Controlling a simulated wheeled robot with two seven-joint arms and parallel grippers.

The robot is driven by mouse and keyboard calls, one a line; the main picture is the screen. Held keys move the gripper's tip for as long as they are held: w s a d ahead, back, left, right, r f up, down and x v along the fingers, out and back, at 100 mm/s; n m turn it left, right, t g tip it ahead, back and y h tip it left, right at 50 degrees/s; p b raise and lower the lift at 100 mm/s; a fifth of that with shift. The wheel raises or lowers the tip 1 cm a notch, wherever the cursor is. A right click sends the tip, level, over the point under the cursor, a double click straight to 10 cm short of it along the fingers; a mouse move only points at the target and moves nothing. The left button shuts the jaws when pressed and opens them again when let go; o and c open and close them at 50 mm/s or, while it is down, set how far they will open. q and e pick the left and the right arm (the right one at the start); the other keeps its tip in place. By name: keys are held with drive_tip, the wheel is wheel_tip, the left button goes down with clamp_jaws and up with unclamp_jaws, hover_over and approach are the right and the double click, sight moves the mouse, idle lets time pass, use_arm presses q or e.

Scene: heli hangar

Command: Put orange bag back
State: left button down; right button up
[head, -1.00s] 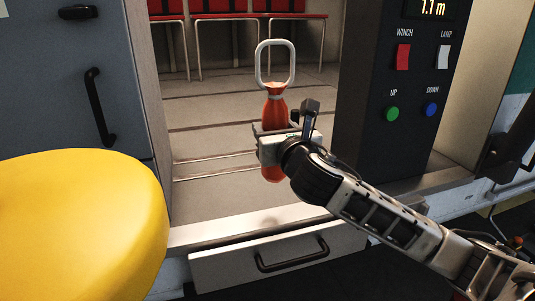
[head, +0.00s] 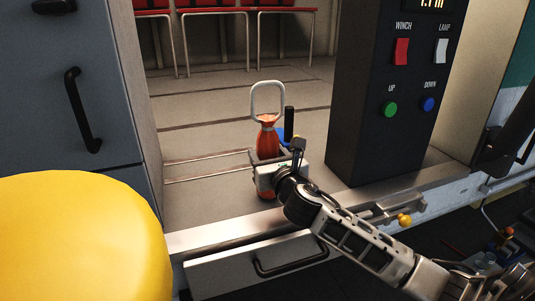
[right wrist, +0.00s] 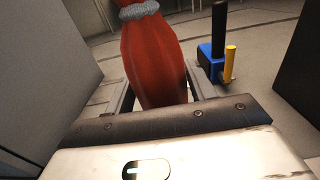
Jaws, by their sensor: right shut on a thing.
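The orange bag (head: 267,140) has a gathered neck and a pale loop handle (head: 267,101) on top. It is upright over the cabin floor, just inside the sill. My right gripper (head: 268,168) is shut around its middle. In the right wrist view the bag (right wrist: 151,55) stands between the fingers, with a grey band round its neck. I cannot tell whether its base touches the floor. My left gripper is not in view.
A blue object with a black handle (head: 289,123) and a yellow post (right wrist: 230,64) stands close behind the bag. A dark control panel (head: 390,100) is right, grey cabinet (head: 70,120) left, yellow rounded object (head: 75,240) front left. A drawer (head: 225,268) sits below the sill.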

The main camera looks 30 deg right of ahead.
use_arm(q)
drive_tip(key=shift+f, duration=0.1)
use_arm(e)
drive_tip(key=o, duration=1.1)
drive_tip(key=shift+f, duration=0.1)
drive_tip(key=shift+r, duration=0.2)
drive_tip(key=shift+s+a+f, duration=0.15)
drive_tip(key=shift+s, duration=0.15)
use_arm(q)
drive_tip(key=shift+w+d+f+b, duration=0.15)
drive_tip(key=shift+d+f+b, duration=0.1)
drive_tip(key=shift+b, duration=0.7)
use_arm(e)
drive_tip(key=v, duration=1.1)
drive_tip(key=shift+s, duration=0.2)
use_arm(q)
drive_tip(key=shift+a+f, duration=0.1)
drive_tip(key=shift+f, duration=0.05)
